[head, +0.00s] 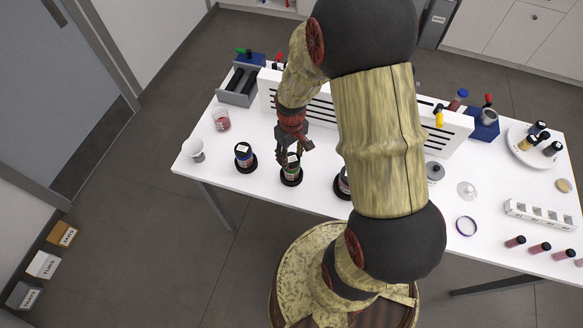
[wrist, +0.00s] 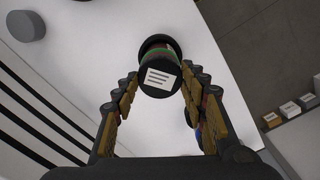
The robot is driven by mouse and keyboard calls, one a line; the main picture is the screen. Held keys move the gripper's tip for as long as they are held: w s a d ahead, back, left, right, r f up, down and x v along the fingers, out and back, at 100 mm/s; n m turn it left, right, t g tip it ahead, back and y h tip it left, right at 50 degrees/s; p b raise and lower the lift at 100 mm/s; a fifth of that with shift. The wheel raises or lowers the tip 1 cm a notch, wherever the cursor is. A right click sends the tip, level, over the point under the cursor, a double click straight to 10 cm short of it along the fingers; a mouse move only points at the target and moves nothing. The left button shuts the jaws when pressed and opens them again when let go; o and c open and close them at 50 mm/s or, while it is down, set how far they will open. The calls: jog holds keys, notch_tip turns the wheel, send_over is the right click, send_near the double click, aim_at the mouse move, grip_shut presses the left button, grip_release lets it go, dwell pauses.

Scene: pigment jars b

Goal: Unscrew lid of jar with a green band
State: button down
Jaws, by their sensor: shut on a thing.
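The jar with a green band (wrist: 162,50) stands in a dark round holder in the wrist view, its black lid (wrist: 148,88) bearing a white label with dark lines. The same jar (head: 291,172) shows in the head view near the front edge of the table, partly covered by my gripper (head: 293,153). My gripper also shows in the wrist view (wrist: 161,79), its two fingers on either side of the lid and shut on it. I cannot tell whether the lid has turned.
A jar with a blue band (head: 243,157) stands in its own holder to the left. Another jar (head: 344,184) to the right is partly hidden by my arm. A white slotted rack (head: 268,92) stands behind. A white cup (head: 194,150) and a pink-filled glass (head: 221,120) are at the left.

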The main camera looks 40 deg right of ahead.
jog(key=shift+r+p, duration=0.85)
jog(key=shift+r, duration=0.5)
jog(key=shift+f, duration=0.1)
